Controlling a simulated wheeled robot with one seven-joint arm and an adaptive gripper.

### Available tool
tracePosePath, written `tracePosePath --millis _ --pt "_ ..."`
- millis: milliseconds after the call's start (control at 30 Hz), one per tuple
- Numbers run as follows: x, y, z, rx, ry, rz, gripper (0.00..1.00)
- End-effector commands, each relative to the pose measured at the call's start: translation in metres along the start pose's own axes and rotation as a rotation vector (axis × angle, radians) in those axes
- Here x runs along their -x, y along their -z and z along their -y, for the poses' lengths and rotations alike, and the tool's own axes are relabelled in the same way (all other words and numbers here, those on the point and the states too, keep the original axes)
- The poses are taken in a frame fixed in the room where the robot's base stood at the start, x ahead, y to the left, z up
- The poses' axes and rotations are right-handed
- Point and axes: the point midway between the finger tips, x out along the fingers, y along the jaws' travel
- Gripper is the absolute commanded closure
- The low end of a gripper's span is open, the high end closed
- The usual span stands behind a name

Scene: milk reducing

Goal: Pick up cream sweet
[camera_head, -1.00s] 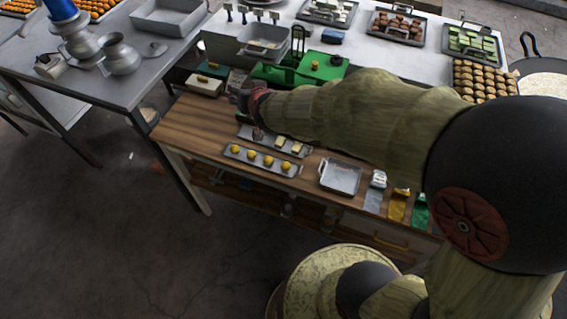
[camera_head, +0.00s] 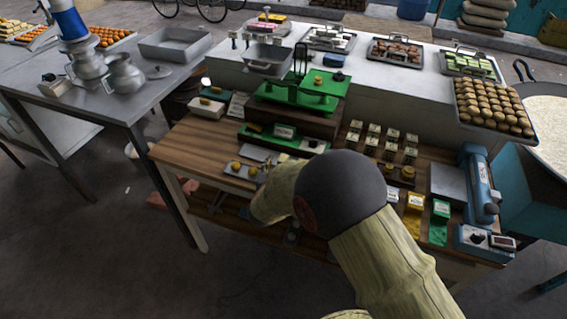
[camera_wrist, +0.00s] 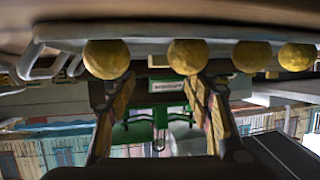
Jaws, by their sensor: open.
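My gripper (camera_wrist: 158,85) shows in the wrist view with its two fingers apart and nothing between them. That view looks upside down. A tray (camera_wrist: 60,33) with a row of round yellow sweets (camera_wrist: 188,56) lies just beyond the fingertips. I cannot make out a cream sweet now; my arm covers that area in the head view.
A green balance scale (camera_head: 300,95) stands on a wooden block behind the trays. Small boxes (camera_head: 391,145) stand to the right, with a blue weighing machine (camera_head: 478,185) at the right end. Coloured packets (camera_head: 412,220) lie along the front edge.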

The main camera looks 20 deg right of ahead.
Motion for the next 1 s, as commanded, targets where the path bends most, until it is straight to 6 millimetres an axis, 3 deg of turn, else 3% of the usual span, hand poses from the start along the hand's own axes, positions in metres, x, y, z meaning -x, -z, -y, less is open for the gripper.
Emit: tracePosePath --millis 200,333,633,1000 --pt "-0.033 -0.005 -0.001 -0.002 -0.002 0.001 0.49" --pt "-0.044 -0.005 -0.001 0.0 0.0 0.003 0.49" --pt "-0.046 -0.005 -0.001 0.001 0.0 0.004 0.5" --pt "-0.046 -0.007 -0.002 0.002 -0.001 0.007 0.71"
